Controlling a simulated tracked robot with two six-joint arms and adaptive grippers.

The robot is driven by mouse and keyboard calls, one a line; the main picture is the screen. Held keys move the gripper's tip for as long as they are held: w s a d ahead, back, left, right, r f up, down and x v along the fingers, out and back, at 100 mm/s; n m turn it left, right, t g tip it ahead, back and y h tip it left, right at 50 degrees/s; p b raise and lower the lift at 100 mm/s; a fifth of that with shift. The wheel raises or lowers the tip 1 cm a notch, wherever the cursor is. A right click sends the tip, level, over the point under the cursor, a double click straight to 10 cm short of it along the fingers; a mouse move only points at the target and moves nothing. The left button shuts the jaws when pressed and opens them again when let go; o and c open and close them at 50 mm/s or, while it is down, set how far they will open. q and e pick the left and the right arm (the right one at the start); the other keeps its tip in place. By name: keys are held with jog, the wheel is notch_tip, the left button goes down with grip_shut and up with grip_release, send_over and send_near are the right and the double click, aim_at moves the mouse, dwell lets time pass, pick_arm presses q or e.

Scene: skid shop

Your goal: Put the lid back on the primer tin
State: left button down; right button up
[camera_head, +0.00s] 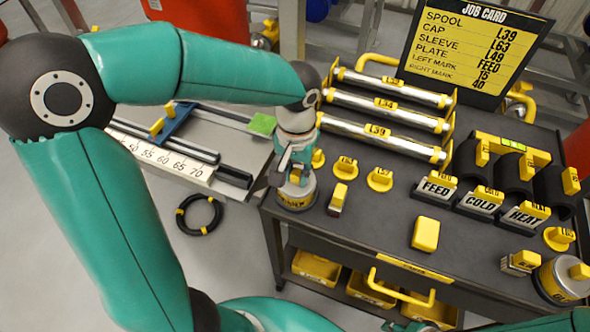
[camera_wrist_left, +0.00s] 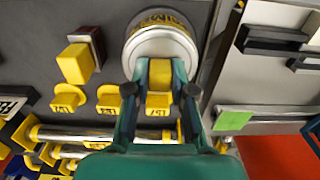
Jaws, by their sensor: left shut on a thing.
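The primer tin (camera_head: 296,196) stands upright at the left corner of the dark bench top, its yellow label partly readable in the left wrist view (camera_wrist_left: 157,19). The round pale lid (camera_wrist_left: 163,47) is over the tin's top, with a yellow knob (camera_wrist_left: 160,76). My left gripper (camera_head: 290,172) points down at the tin and is shut on the knob, one finger on each side in the left wrist view (camera_wrist_left: 160,90). The fingers partly hide the lid, and I cannot tell whether it sits flush on the rim. My right gripper's fingers are not in view.
Yellow-knobbed caps (camera_head: 380,179) and a small yellow-topped block (camera_head: 338,198) stand close right of the tin. Silver spools (camera_head: 390,106) lie behind. Another tin (camera_head: 566,277) stands at the bench's right corner.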

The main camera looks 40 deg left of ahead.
pick_arm(q)
jog(key=c, duration=0.9)
grip_release()
jog(key=o, duration=0.5)
jog(key=shift+c, duration=0.2)
jog(key=shift+r+p, duration=0.4)
jog(key=shift+r, duration=0.05)
jog(key=shift+r+p, duration=2.45)
jog(key=shift+r, duration=0.6)
